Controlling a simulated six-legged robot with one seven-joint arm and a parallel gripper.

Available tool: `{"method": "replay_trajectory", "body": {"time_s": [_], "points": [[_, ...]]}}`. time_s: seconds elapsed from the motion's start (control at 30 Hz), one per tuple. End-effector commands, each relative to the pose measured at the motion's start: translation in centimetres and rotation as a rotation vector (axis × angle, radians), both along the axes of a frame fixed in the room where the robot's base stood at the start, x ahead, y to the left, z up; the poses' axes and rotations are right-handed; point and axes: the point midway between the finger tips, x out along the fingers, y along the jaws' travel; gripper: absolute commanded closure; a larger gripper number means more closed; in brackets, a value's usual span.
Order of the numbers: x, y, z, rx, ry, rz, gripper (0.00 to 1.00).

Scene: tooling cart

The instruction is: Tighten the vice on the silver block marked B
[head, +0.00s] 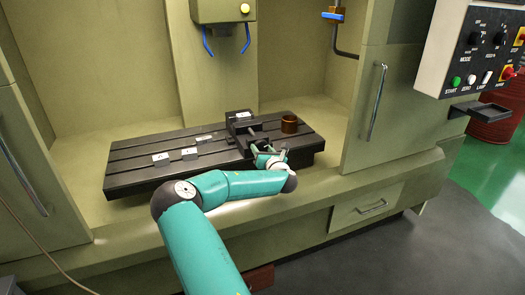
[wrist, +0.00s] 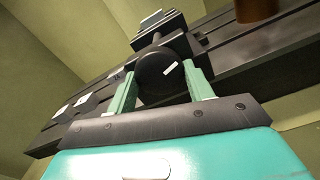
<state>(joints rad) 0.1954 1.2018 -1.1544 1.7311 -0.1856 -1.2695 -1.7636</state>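The dark vice (head: 238,124) stands on the slotted machine table. A small light-topped piece (head: 243,115) shows at the vice's top; its mark is too small to read. Two small silver blocks with pale labels, one (head: 160,158) and another (head: 189,154), sit on the table left of the vice. I cannot read which is B. My gripper (head: 262,155) is at the near end of the vice. In the wrist view its green fingers (wrist: 160,88) stand on either side of a dark round knob (wrist: 158,75) with a white mark. Whether they press on it I cannot tell.
A brown cylinder (head: 289,124) stands on the table right of the vice. The black slotted table (head: 130,178) lies inside the machine. Blue nozzles (head: 207,42) hang above it. An open door with a handle (head: 377,100) is at the right.

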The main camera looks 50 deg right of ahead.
Motion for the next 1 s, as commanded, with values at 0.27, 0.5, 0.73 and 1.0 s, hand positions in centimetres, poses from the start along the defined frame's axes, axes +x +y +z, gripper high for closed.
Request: {"method": "replay_trajectory", "body": {"time_s": [0.27,0.5,0.73,1.0], "points": [[-0.02,0.01,0.01,0.009,-0.005,0.000,0.71],[0.02,0.05,0.09,0.071,-0.045,0.000,0.71],[-0.01,0.04,0.11,0.206,-0.125,-0.001,0.71],[0.01,0.10,0.20,0.421,-0.254,0.000,0.71]]}}
